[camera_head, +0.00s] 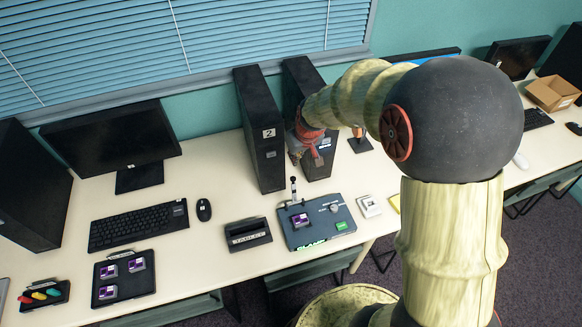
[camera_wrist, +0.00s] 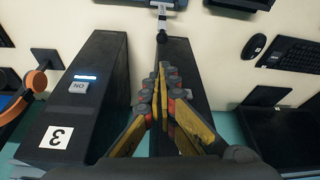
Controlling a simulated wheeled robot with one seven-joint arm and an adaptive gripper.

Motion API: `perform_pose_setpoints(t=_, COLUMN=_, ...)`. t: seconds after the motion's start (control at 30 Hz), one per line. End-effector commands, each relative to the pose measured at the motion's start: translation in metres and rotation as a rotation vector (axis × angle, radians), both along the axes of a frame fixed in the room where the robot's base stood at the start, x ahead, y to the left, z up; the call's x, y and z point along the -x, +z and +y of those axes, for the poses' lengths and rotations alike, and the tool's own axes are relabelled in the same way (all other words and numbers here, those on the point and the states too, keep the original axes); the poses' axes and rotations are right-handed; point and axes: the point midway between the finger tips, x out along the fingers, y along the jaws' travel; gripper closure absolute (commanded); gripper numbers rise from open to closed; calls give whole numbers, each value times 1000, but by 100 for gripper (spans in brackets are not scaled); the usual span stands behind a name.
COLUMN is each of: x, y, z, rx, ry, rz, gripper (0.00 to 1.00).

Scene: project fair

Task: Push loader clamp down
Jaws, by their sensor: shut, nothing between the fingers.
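The loader (camera_head: 318,222) is a dark grey board on the desk, with a purple-and-white chip block, a round dial and a green-lit display. Its clamp lever (camera_head: 293,190) stands upright at the back left, with a dark handle. In the wrist view the clamp lever (camera_wrist: 162,22) shows at the top, its black tip pointing toward my fingers. My gripper (camera_wrist: 163,75) is shut and empty, short of the lever tip. In the head view my gripper (camera_head: 297,152) is beside the computer towers, behind and above the lever; its fingertips are hard to make out.
Tower 2 (camera_head: 262,140) and another tower (camera_head: 303,85) stand close behind the loader. The tower labelled 3 (camera_wrist: 75,105) is left in the wrist view. A tablet dock (camera_head: 247,234), mouse (camera_head: 204,210) and keyboard (camera_head: 138,225) lie left. A small white box (camera_head: 370,206) sits right.

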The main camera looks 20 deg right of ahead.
Motion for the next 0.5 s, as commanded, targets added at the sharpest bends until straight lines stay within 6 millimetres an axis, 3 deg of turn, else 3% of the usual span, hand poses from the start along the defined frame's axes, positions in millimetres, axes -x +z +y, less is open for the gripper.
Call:
perform_pose_setpoints(t=0.17, x=-3, y=-11, z=1, rx=0, ry=0, rz=2, gripper=100)
perform_pose_setpoints(t=0.5, x=-21, y=-65, z=4, rx=1, ry=0, rz=5, gripper=100)
